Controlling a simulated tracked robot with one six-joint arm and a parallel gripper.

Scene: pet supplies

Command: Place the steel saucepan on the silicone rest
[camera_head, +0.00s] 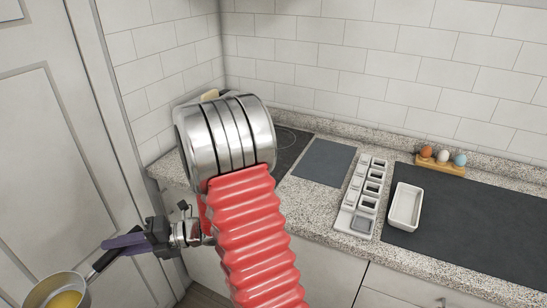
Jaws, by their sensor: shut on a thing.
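A steel saucepan (40,292) with yellow contents is at the bottom left, partly cut off by the frame edge. It hangs in the air in front of the pale door, away from the counter. My gripper (112,252) is shut on its dark handle, and the pan looks roughly level. A flat grey-blue square (325,162), which looks like the silicone rest, lies bare on the speckled counter right of the dark hob. My gripper is well to the left of it and nearer the camera.
A white compartment tray (349,220) stands right of the square. A white dish (405,207) sits on a large dark mat (480,225). An egg holder (440,168) with three eggs is behind. My red-sleeved arm hides part of the hob (290,150) and counter edge.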

